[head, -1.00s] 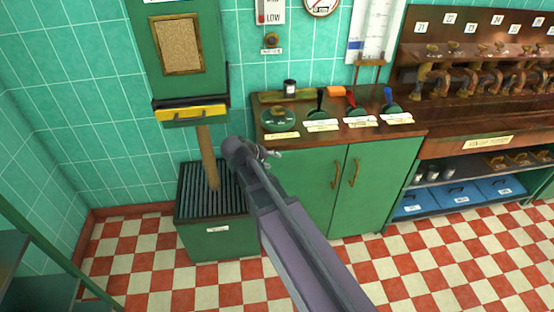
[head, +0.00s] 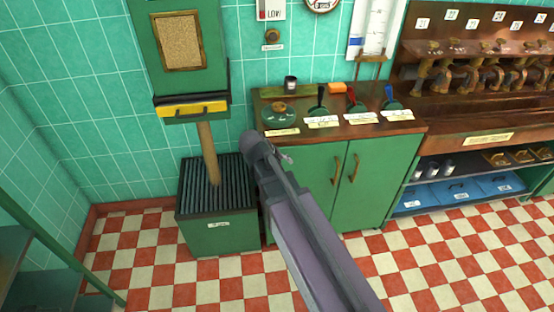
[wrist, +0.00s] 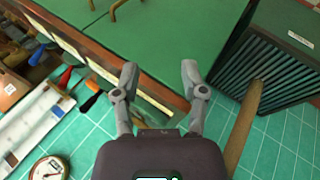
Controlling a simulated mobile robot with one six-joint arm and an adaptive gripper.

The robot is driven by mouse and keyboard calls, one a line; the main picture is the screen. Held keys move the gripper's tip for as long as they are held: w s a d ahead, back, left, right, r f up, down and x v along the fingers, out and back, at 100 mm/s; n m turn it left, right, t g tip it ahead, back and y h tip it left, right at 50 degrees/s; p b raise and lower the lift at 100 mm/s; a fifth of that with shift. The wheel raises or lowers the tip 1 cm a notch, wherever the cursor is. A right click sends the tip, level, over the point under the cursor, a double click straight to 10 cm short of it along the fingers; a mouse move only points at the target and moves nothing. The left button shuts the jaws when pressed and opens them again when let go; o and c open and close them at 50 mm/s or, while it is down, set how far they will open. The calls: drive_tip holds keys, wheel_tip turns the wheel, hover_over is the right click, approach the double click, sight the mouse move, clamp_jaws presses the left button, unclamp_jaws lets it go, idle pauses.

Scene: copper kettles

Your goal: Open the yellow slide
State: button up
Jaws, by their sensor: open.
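The yellow slide (head: 193,110) is a flat yellow front with a dark handle, in the head view. It sits at the bottom of a green wall-mounted box (head: 150,40) and looks shut. My gripper (head: 287,157) is to the right of the slide and lower, by the left front edge of the green cabinet. My wrist mostly hides it in the head view. In the wrist view my gripper (wrist: 159,72) has its two fingers apart with nothing between them. The slide does not show in the wrist view.
A wooden post (head: 208,150) runs from below the slide to a slatted green bin (head: 218,238). The cabinet (head: 310,180) to the right carries several levers and a round green dial (head: 279,114). Copper taps (head: 470,70) stand far right. The checkered floor in front is clear.

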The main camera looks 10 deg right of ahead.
drive_tip(key=s+d+f+m+g+y, duration=0.1)
drive_tip(key=s+d+y, duration=0.1)
drive_tip(key=s, duration=0.3)
drive_tip(key=s+d+f+m+g+y, duration=0.1)
drive_tip(key=s+d+f+g+y, duration=0.1)
drive_tip(key=s+y, duration=0.2)
drive_tip(key=shift+s+d+f+m, duration=0.15)
drive_tip(key=shift+s+f+m, duration=0.2)
drive_tip(key=shift+s, duration=0.75)
drive_tip(key=shift+r, duration=0.15)
